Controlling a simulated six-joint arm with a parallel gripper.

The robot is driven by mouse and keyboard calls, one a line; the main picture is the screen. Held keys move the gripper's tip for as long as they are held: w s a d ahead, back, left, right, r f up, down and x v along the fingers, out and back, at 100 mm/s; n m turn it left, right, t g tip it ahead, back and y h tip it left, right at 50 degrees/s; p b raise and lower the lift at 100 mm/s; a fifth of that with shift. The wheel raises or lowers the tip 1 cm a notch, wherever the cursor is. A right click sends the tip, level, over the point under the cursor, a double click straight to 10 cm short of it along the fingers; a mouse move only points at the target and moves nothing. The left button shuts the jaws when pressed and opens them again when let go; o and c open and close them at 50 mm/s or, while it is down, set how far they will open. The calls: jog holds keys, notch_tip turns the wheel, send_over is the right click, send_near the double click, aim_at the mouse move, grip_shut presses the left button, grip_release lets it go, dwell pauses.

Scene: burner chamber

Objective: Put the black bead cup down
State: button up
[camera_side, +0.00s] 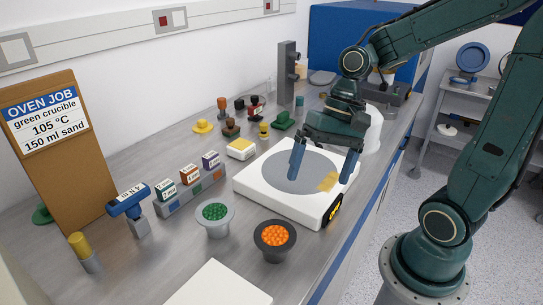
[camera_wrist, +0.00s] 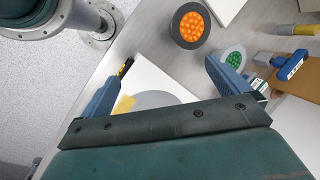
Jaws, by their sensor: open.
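The black bead cup (camera_side: 274,253), full of orange beads, stands upright on the bench in front of the white plate device. It also shows in the wrist view (camera_wrist: 190,26), top centre, beyond my fingertips. My gripper (camera_side: 322,172) is open and empty above the grey round plate (camera_side: 290,172) of the white device, apart from the cup. In the wrist view my two blue fingers (camera_wrist: 165,72) are spread wide with nothing between them. A light grey cup with green beads (camera_side: 215,216) stands to the left of the black cup.
A white slab (camera_side: 220,287) lies at the front. A row of small labelled boxes (camera_side: 190,187), a blue-handled tool (camera_side: 127,201) and a yellow-topped cylinder (camera_side: 80,246) stand left. Several small coloured objects stand behind the plate device. A sign board (camera_side: 60,150) leans at far left.

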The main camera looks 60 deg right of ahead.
jog(key=f+m+y, duration=0.1)
jog(key=m, duration=0.1)
jog(key=w+f+m+g+y, duration=0.1)
jog(key=y, duration=0.1)
jog(key=w+d+f+m+y, duration=0.1)
jog(key=m, duration=0.1)
jog(key=shift+f+m+y, duration=0.25)
jog(key=shift+m+y, duration=0.05)
jog(key=m+y, duration=0.1)
jog(key=d+f+m+y, duration=0.1)
jog(key=shift+w+m+y, duration=0.3)
jog(key=shift+w+m, duration=0.05)
jog(key=shift+m, duration=0.05)
jog(key=shift+w+d+f+m+y, duration=0.1)
jog(key=shift+d+m+y, duration=0.2)
jog(key=shift+m+y, duration=0.3)
jog(key=shift+w+d+f+m+y, duration=0.1)
jog(key=shift+d+m+y, duration=0.2)
jog(key=shift+m+y, duration=0.3)
jog(key=shift+a, duration=0.15)
send_near(276, 234)
jog(key=shift+s+x, duration=0.1)
jog(key=shift+x, duration=0.8)
jog(key=shift+s+x, duration=0.15)
jog(key=shift+x, duration=0.75)
jog(key=shift+a, duration=0.15)
jog(key=shift+x, duration=2.45)
jog(key=shift+w, duration=0.2)
